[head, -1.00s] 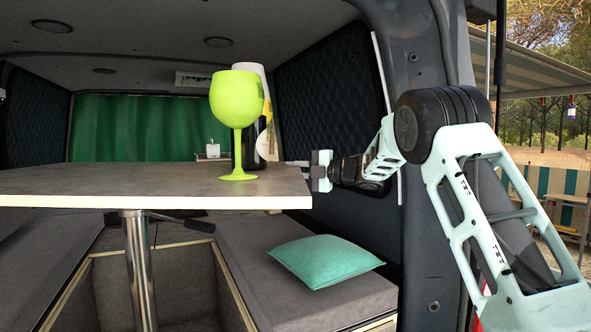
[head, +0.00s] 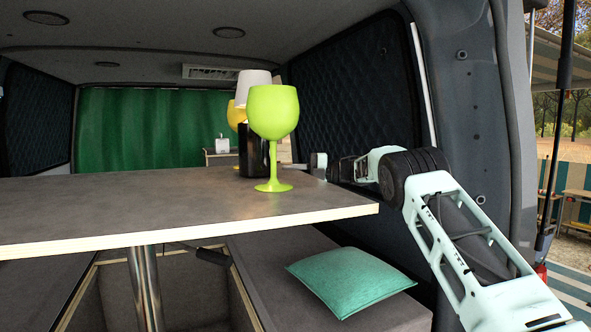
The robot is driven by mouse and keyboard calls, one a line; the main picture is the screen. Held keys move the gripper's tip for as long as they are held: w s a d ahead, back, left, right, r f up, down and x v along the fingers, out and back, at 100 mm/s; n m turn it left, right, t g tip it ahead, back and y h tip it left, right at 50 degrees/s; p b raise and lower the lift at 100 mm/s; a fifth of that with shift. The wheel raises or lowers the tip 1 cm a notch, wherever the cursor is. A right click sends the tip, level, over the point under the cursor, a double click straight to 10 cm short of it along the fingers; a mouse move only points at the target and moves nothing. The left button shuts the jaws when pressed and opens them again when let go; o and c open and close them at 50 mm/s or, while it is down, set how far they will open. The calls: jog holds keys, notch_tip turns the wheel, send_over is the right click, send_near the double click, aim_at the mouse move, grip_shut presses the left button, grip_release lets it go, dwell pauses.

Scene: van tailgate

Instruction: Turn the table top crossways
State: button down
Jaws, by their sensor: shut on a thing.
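The grey table top (head: 150,207) with a pale edge stands on a chrome post (head: 146,288) and sits askew, its near right corner pointing toward the right wall. My gripper (head: 317,164) is at its right edge, beyond that corner, shut on the table top's edge; the fingers are small and partly hidden there. A lime-green goblet (head: 273,120) stands upright on the top near the right side. Behind it are a dark cylinder (head: 252,150) with a white upper part (head: 252,84) and a yellow goblet (head: 236,116), partly hidden.
Grey bench seats flank the post below; a teal cushion (head: 350,279) lies on the right bench (head: 285,272). A dark lever (head: 210,255) shows under the top. The van's right door pillar (head: 470,120) stands close beside my arm. A green curtain (head: 140,130) hangs at the back.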

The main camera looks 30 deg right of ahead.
jog(key=shift+w+a+g, duration=0.2)
jog(key=shift+w+g, duration=0.1)
jog(key=shift+w, duration=0.2)
jog(key=shift+f, duration=0.1)
jog(key=c, duration=1.4)
grip_release()
jog(key=shift+a, duration=0.1)
jog(key=shift+o, duration=0.2)
jog(key=b+v, duration=0.3)
jog(key=v, duration=0.4)
jog(key=shift+d, duration=0.3)
jog(key=shift+s, duration=0.1)
